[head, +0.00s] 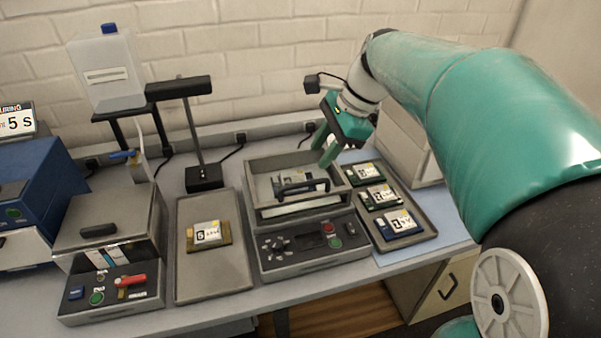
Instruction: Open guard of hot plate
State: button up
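The hot plate (313,258) stands on the bench in the middle of the head view, with knobs, a red button and a green button on its front panel. Its guard (262,190) is a framed, see-through cover with a black handle (303,186); it looks lowered over the plate. A pale labelled item shows dimly under it. My gripper (320,156) has green fingers, spread apart with nothing seen between them. It hangs above the back right part of the guard, behind the handle and apart from it.
A tray with several labelled boards (431,236) lies right of the hot plate. A tray (213,278) with one board (208,234) lies left. A black lamp stand (204,178) rises behind that, near a grey lidded box (110,222). A brick wall bounds the back.

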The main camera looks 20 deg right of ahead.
aim_at(301, 184)
jog(key=x, duration=0.9)
jog(key=shift+d+f, duration=0.1)
jog(key=shift+d, duration=0.05)
grip_shut()
